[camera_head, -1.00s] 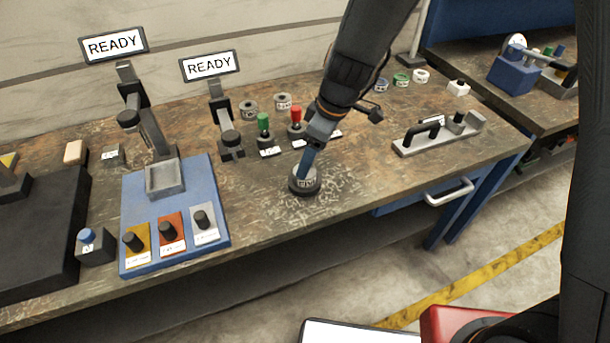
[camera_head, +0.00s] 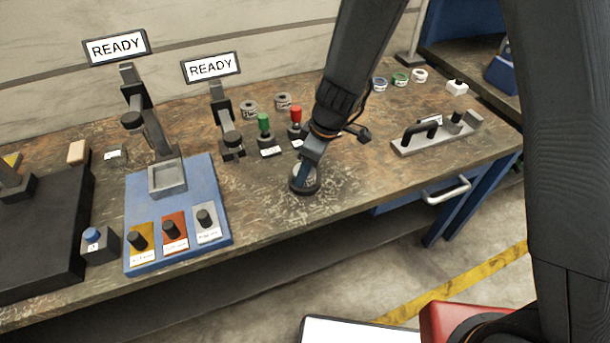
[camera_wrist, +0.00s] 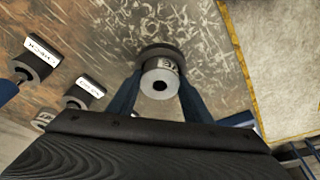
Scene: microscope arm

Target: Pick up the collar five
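A grey collar (camera_wrist: 153,74) with a dark bore and a partly hidden label stands upright on a dark round base (camera_wrist: 155,49) in the wrist view. I cannot read its number for sure. In the head view it stands near the bench's front edge, partly behind my gripper (camera_head: 304,180). My gripper points down over it. In the wrist view its two blue fingers (camera_wrist: 159,90) flank the collar on both sides, close to its wall. Whether they press on it or stand slightly apart cannot be told.
Two grey rings (camera_head: 249,109) and green and red knobbed pieces (camera_head: 264,122) stand behind. Coloured rings (camera_head: 400,79) lie at the back right. A grey handled fixture (camera_head: 433,140) is to the right, a blue plate (camera_head: 195,250) to the left. Bare bench surrounds the collar.

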